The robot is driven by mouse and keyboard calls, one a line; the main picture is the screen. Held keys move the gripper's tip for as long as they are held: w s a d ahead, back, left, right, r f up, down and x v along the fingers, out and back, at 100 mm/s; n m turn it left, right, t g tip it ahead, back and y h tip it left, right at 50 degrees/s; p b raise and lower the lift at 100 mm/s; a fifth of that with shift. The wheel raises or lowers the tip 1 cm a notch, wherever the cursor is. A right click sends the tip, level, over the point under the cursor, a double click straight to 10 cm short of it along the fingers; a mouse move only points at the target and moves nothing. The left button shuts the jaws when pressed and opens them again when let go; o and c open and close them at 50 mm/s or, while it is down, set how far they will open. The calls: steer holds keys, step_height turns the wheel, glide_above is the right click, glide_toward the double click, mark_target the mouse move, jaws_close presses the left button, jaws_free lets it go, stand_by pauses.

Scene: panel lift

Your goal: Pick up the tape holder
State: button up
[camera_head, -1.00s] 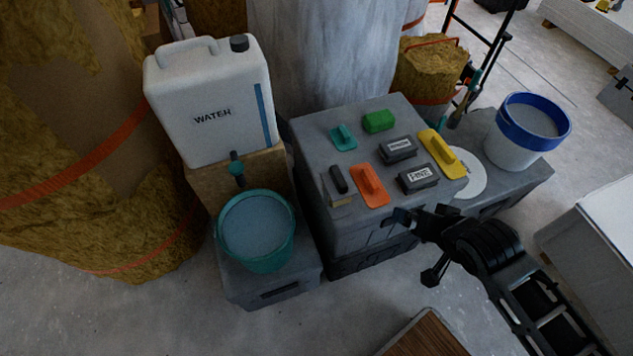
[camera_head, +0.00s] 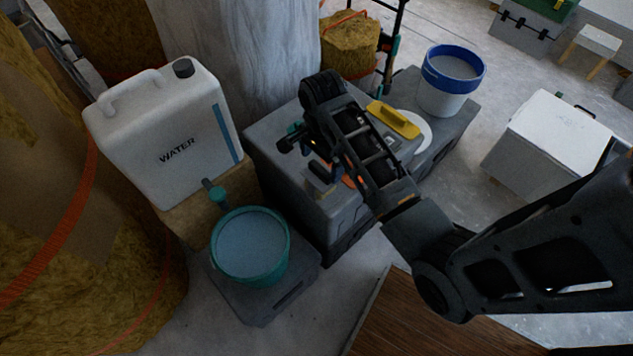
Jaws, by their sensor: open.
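My gripper (camera_head: 288,142) is open above the left back part of the grey toolbox (camera_head: 270,165), with the arm reaching in from the right. A small teal piece (camera_head: 295,128) shows right beside the jaws; whether they touch it cannot be told. I cannot tell for certain which item is the tape holder. A yellow float (camera_head: 393,121) lies at the right of the toolbox top. An orange float (camera_head: 348,181) is mostly hidden under my arm. A dark-handled trowel (camera_head: 321,180) lies at the front left. My arm hides the green and dark blocks.
A white water canister (camera_head: 165,135) and a teal bucket of water (camera_head: 250,245) stand left of the toolbox. A blue-rimmed white bucket (camera_head: 450,82) stands at the back right. Insulation rolls (camera_head: 80,230) fill the far left. A wooden board (camera_head: 400,325) is in front.

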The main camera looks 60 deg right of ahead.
mark_target(320, 169)
step_height(320, 169, down, 6)
steer(key=shift+w+f, duration=0.1)
stand_by(0.4)
steer(key=c, duration=0.9)
